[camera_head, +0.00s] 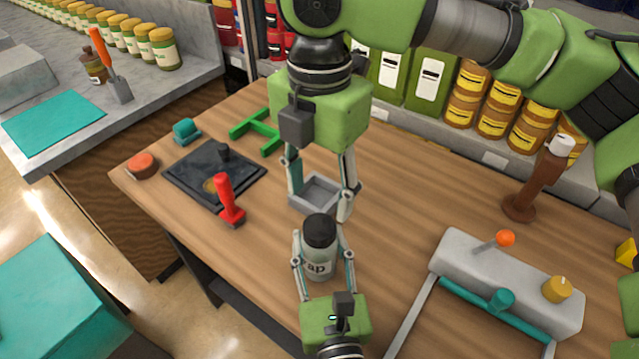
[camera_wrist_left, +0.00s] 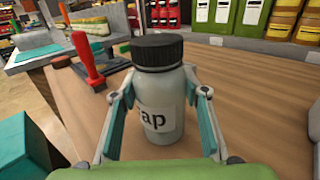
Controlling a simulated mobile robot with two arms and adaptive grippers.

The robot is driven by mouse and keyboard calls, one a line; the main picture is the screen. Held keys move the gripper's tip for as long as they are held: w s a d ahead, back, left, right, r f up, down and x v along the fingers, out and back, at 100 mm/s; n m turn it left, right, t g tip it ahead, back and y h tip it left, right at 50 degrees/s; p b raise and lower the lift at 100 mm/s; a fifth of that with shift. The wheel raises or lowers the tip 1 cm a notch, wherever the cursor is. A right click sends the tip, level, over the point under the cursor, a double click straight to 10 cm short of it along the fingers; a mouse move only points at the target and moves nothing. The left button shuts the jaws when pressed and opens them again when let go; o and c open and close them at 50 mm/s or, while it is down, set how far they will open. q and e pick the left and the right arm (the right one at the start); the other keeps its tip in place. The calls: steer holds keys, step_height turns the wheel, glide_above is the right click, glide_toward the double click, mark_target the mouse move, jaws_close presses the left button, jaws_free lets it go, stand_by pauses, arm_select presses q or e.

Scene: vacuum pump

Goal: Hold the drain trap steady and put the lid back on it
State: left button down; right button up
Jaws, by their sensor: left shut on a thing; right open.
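The drain trap (camera_head: 318,268) is a pale jar with a label ending in "ap", upright on the wooden bench; it also shows in the left wrist view (camera_wrist_left: 165,105). The black lid (camera_head: 320,231) sits on top of its mouth and looks level in the left wrist view (camera_wrist_left: 157,50); I cannot tell whether it is screwed tight. My left gripper (camera_head: 322,262) is shut on the drain trap, one finger on each side. My right gripper (camera_head: 320,207) points down behind the trap, open and empty, its fingers on either side of a grey tray.
The shallow grey tray (camera_head: 314,192) lies just behind the trap. A red-handled tool (camera_head: 228,200) and a dark plate (camera_head: 190,178) are to the left. A grey fixture with knobs (camera_head: 470,255) stands at the right. Bench between trap and fixture is clear.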

mark_target(320, 226)
step_height(320, 226, down, 8)
steer(key=shift+r, duration=0.15)
stand_by(0.4)
steer(key=c, duration=1.1)
steer(key=shift+c, duration=0.3)
